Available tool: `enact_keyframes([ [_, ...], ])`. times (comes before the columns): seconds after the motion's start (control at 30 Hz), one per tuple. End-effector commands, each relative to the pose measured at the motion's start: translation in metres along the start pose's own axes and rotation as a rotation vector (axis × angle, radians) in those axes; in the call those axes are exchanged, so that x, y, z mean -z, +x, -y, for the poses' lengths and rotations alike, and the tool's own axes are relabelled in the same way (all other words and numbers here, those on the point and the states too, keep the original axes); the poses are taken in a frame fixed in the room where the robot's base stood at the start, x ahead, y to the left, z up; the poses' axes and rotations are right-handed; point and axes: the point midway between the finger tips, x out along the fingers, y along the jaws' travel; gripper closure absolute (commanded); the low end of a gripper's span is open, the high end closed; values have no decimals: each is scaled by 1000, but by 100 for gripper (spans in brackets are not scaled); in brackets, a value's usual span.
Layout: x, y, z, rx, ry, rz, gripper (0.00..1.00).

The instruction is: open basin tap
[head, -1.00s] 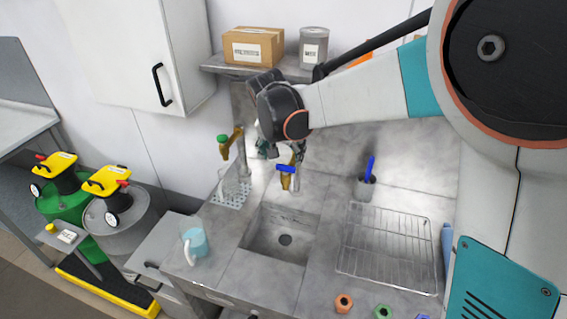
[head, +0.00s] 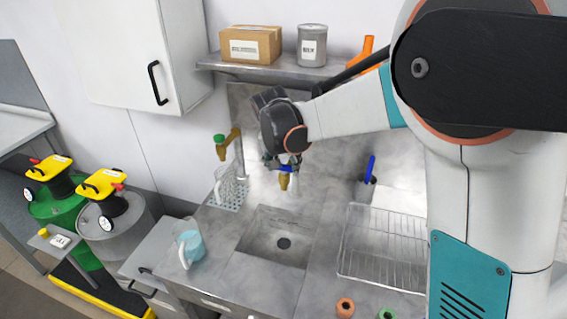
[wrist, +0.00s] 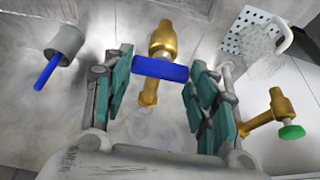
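The basin tap (head: 285,180) is brass with a blue bar handle and stands behind the basin (head: 262,243). In the wrist view its blue handle (wrist: 160,69) lies crosswise between my fingers, with brass body above and below it. My gripper (wrist: 160,85) is open, with one teal finger pad on each side of the handle. A gap shows at the right finger; the left end of the handle is close to the left finger, and I cannot tell if they touch. In the head view my wrist hides part of the tap's top.
A second brass tap with a green knob (head: 220,142) stands left, above a jug on a perforated drain plate (head: 226,196). A blue-handled brush (head: 371,167) stands right, behind a wire rack (head: 383,250). A shelf (head: 275,66) is above.

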Motion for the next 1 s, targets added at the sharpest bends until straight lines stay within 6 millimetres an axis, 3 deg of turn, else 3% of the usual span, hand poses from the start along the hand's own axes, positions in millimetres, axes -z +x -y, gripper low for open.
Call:
enact_keyframes([
  [0.47,0,0,-1,25,-57,0,71],
  [1.0,1,1,-4,195,-464,0,71],
])
